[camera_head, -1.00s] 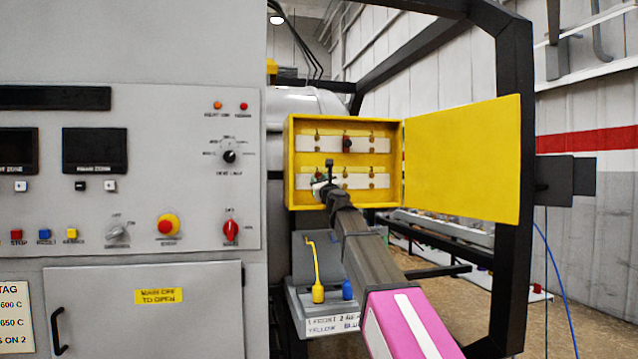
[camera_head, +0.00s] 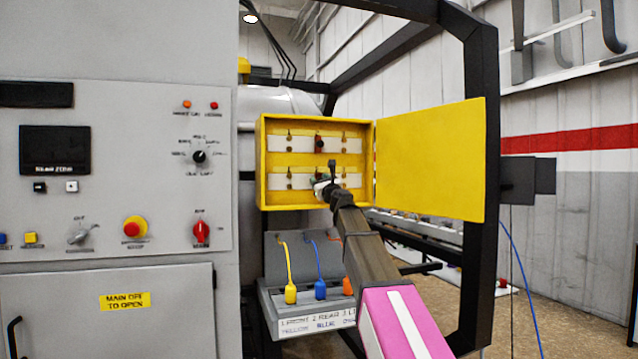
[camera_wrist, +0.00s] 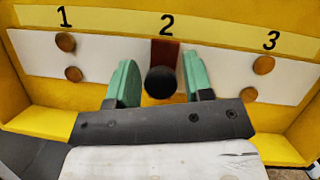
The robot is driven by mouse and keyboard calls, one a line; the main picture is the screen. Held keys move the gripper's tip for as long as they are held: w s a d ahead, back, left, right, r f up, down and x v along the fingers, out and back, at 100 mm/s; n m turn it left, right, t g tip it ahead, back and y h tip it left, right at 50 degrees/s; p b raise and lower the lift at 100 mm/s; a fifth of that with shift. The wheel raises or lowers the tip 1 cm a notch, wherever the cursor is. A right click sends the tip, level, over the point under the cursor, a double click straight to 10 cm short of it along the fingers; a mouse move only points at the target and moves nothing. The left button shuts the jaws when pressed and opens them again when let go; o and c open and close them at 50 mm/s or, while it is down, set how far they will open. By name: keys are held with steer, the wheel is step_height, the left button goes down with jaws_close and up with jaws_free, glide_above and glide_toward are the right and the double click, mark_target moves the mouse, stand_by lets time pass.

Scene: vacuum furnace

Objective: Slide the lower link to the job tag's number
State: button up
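The lower link (camera_wrist: 164,52) is a dark red piece with a black knob (camera_wrist: 161,83). In the wrist view it stands at the number 2 (camera_wrist: 167,24), between 1 (camera_wrist: 64,16) and 3 (camera_wrist: 271,40). In the head view my gripper (camera_head: 326,186) is at the middle of the lower row and hides most of that link. The upper link (camera_head: 319,144) is at the middle of the upper row. The job tag is out of view now.
The yellow box (camera_head: 263,165) has its door (camera_head: 430,160) swung open to the right. A grey control panel (camera_head: 110,210) stands at left. Below the box, a labelled tray (camera_head: 300,327) holds yellow (camera_head: 291,294), blue (camera_head: 320,289) and orange (camera_head: 348,286) plugs. A black frame (camera_head: 478,180) stands at right.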

steer(key=shift+o, duration=0.2)
steer(key=v, duration=1)
steer(key=shift+s+d, duration=0.15)
steer(key=shift+s, duration=0.2)
steer(key=shift+f, duration=0.1)
